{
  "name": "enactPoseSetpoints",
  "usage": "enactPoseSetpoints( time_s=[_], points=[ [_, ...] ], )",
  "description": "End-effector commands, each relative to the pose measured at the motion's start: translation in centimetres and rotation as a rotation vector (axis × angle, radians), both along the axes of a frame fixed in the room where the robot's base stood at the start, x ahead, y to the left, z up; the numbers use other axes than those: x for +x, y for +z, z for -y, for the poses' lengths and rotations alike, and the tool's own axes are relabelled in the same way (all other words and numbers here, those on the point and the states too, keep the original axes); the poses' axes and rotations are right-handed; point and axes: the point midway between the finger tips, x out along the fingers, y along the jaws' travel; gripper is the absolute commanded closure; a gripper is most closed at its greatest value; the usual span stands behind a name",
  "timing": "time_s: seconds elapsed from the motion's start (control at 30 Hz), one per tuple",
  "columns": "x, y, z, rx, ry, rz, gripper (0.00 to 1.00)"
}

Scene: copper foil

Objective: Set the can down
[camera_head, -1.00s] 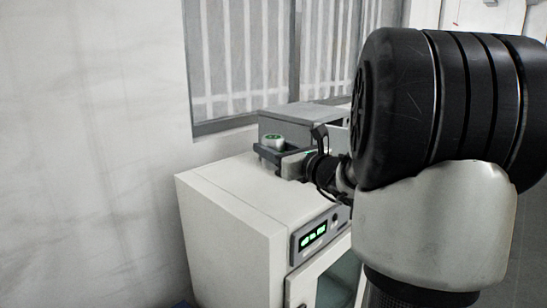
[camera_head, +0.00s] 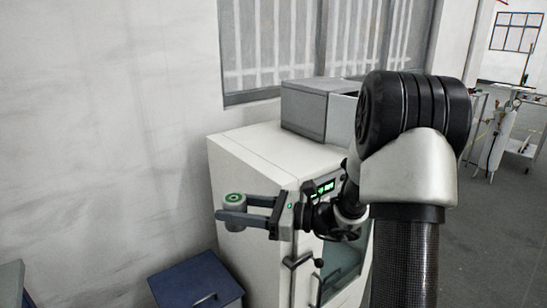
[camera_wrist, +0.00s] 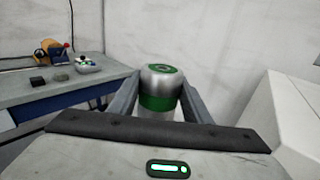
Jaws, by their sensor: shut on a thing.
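The can (camera_head: 235,200) is silver with a green band and a green-marked top. My gripper (camera_head: 236,212) is shut on it, with one finger on each side. In the head view it is held in the air in front of the white cabinet's left side, upright or nearly so. In the wrist view the can (camera_wrist: 161,92) stands between the two fingers, its lower part hidden behind the gripper body.
The white cabinet (camera_head: 250,160) has a grey box (camera_head: 305,108) on top and a handled door in front. A blue surface (camera_head: 195,282) lies low at the left. The wrist view shows a blue-edged table (camera_wrist: 40,92) with small items. A plain wall stands behind.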

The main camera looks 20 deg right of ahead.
Motion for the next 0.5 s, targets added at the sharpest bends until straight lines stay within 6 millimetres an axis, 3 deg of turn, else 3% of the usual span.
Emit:
enactPoseSetpoints(
  time_s=[0.03, 0.1, 0.23, 0.37, 0.5],
  points=[
    [-1.8, -2.1, -1.9, 0.008, 0.122, -0.008, 0.88],
    [-4.8, -4.5, -4.0, 0.012, 0.298, -0.006, 0.88],
    [-11.0, -8.4, -6.3, 0.016, 0.644, -0.003, 0.88],
    [-17.4, -11.8, -6.5, 0.016, 1.018, -0.003, 0.88],
    [-23.4, -14.4, -4.2, 0.014, 1.439, -0.006, 0.88]
  ],
)
